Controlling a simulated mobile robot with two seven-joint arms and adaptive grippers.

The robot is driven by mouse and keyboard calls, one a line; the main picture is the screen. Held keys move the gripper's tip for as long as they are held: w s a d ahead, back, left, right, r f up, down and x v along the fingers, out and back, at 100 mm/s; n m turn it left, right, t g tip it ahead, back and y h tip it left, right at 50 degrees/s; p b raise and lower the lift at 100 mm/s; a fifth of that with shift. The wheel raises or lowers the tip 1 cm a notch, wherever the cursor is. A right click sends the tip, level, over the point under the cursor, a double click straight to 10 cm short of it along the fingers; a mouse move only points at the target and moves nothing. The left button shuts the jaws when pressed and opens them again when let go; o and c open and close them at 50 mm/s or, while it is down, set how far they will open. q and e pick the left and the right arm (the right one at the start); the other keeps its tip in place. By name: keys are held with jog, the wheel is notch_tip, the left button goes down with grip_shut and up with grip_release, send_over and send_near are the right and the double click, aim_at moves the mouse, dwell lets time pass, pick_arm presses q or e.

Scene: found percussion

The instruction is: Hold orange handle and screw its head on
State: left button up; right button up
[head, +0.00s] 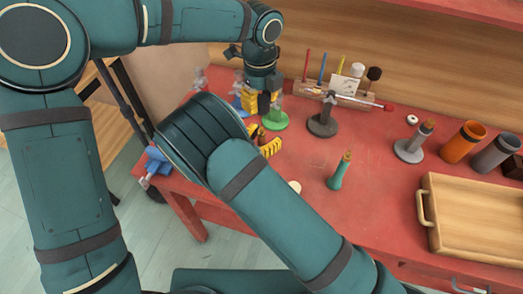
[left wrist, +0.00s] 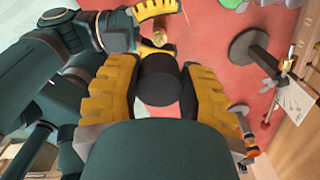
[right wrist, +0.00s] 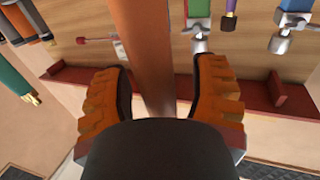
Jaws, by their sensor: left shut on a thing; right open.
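My left gripper (head: 263,103) is shut on a dark cylindrical head (left wrist: 160,78), gripped between its yellow fingers in the left wrist view. My right gripper (head: 263,141) is open below it, behind my right arm in the head view. In the right wrist view the orange handle (right wrist: 143,45) runs upright between the fingers, with a gap visible on either side. The handle is largely hidden in the head view. A tan end (left wrist: 162,37) shows between the right fingers in the left wrist view, close to the head; I cannot tell whether they touch.
A green-based stand (head: 275,122) and a dark stand (head: 322,126) are close by. A green handle (head: 340,172) stands nearer the front. A rack (head: 330,95) with pens and mallets lies behind. Cups (head: 465,140) and a wooden tray (head: 430,205) are at right.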

grip_shut()
pick_arm(q)
jog(key=shift+f, duration=0.1)
jog(key=shift+f, duration=2.4)
jog(key=shift+f, duration=0.9)
jog(key=shift+f, duration=0.6)
